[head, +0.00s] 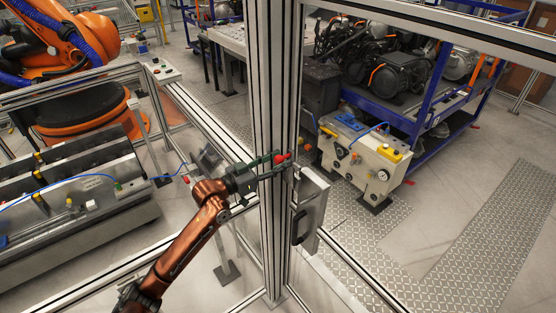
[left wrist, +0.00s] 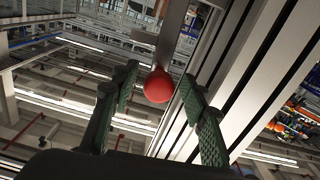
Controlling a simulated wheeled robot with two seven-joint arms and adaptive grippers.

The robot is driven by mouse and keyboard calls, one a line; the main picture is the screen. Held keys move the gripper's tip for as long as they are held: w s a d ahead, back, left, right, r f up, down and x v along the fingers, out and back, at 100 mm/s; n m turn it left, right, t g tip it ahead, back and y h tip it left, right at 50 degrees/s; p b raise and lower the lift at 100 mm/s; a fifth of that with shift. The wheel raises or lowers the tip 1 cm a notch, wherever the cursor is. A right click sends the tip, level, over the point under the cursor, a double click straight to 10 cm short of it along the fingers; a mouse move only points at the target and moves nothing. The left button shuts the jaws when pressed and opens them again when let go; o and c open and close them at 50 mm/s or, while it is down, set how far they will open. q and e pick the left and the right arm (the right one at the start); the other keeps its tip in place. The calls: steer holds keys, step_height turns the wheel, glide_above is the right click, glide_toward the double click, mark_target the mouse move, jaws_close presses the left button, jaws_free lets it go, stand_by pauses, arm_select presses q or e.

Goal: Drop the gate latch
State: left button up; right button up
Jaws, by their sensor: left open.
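The gate latch (head: 311,207) is a light grey metal box with a black handle, mounted on the aluminium gate post. A red ball knob (head: 281,158) shows beside the post near the top of the latch. In the left wrist view the red knob (left wrist: 158,86) hangs at the end of a grey bar. My left gripper (head: 284,165) reaches across the post to the knob. Its green fingers (left wrist: 158,92) are open, one on each side of the knob, with visible gaps. Part of the latch mechanism is hidden behind the fingers. My right gripper is not in view.
Aluminium fence posts and rails (head: 277,90) stand close around my left gripper. An orange robot arm (head: 75,60) is behind the fence at left. A cream-coloured unit (head: 362,160) and a blue rack (head: 425,100) with engines stand at right. Chequer-plate floor (head: 480,235) is clear.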

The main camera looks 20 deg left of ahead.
arm_select(q)
jaws_close()
stand_by(0.4)
